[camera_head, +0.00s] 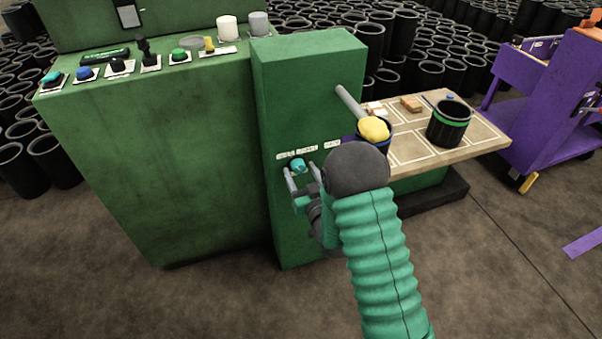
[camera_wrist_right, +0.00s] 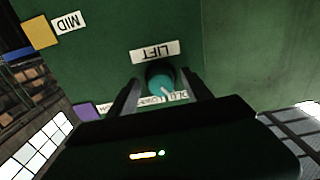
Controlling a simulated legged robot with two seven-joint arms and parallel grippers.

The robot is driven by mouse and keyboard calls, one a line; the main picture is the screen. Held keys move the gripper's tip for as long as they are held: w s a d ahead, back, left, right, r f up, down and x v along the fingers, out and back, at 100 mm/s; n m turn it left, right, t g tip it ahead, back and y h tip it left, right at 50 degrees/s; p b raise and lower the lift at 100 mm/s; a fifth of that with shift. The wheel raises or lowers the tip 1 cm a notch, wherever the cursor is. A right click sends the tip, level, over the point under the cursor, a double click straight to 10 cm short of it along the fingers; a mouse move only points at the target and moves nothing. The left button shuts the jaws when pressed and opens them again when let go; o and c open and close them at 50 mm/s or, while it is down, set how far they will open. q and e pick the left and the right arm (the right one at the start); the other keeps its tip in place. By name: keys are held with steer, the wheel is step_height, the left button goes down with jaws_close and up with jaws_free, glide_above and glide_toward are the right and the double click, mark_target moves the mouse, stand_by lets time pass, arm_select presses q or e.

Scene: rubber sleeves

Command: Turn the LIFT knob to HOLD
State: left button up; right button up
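The teal LIFT knob (camera_head: 298,165) sits on the front of the green cabinet, just below a row of white labels. In the right wrist view the knob (camera_wrist_right: 159,80) shows next to an upside-down LIFT label (camera_wrist_right: 155,52). A pale pointer mark is on its lower part, towards a small label (camera_wrist_right: 180,97) that the knob and gripper partly hide, so its words are hard to read. My right gripper (camera_head: 303,174) is open, with one finger on each side of the knob and visible gaps between fingers and knob. My left gripper is not in view.
A grey bar (camera_head: 349,102) juts from the cabinet above my right arm. A wooden table (camera_head: 480,135) with a black pot (camera_head: 449,123) stands to the right, beside a purple cart (camera_head: 555,90). A green console (camera_head: 150,130) with several controls is at left.

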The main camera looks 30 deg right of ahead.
steer(key=p+v, duration=0.8)
steer(key=v, duration=0.8)
steer(key=shift+s, duration=0.4)
